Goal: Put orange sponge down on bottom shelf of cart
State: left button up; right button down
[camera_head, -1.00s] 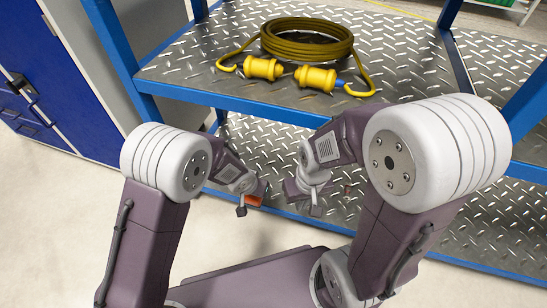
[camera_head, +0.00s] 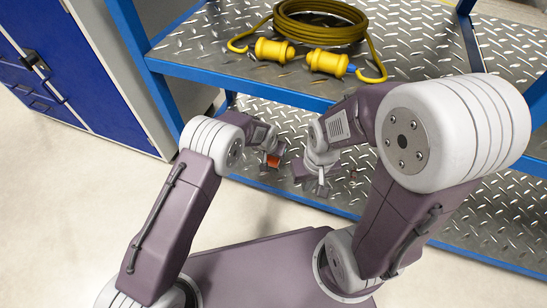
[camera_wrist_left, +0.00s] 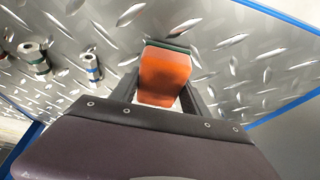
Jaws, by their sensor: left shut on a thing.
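The orange sponge (camera_head: 272,161), with a dark green layer on one face, is between the fingers of my left gripper (camera_head: 271,156). In the left wrist view the sponge (camera_wrist_left: 165,76) is held over the diamond-plate bottom shelf (camera_wrist_left: 250,65); I cannot tell if it touches the plate. The blue-framed cart's bottom shelf (camera_head: 258,112) shows under the upper shelf in the head view, partly hidden by my arms. My right gripper (camera_head: 318,183) is right of the left one, over the front part of the bottom shelf; its finger opening is unclear.
The upper shelf (camera_head: 205,50) holds a coiled dark yellow cable (camera_head: 320,22) with yellow plugs. A blue cabinet (camera_head: 85,90) stands left.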

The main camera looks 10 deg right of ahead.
pick_arm(q)
jog(key=shift+r, duration=0.2)
jog(key=shift+f, duration=0.6)
jog(key=o, duration=1.2)
jog(key=shift+r, duration=0.1)
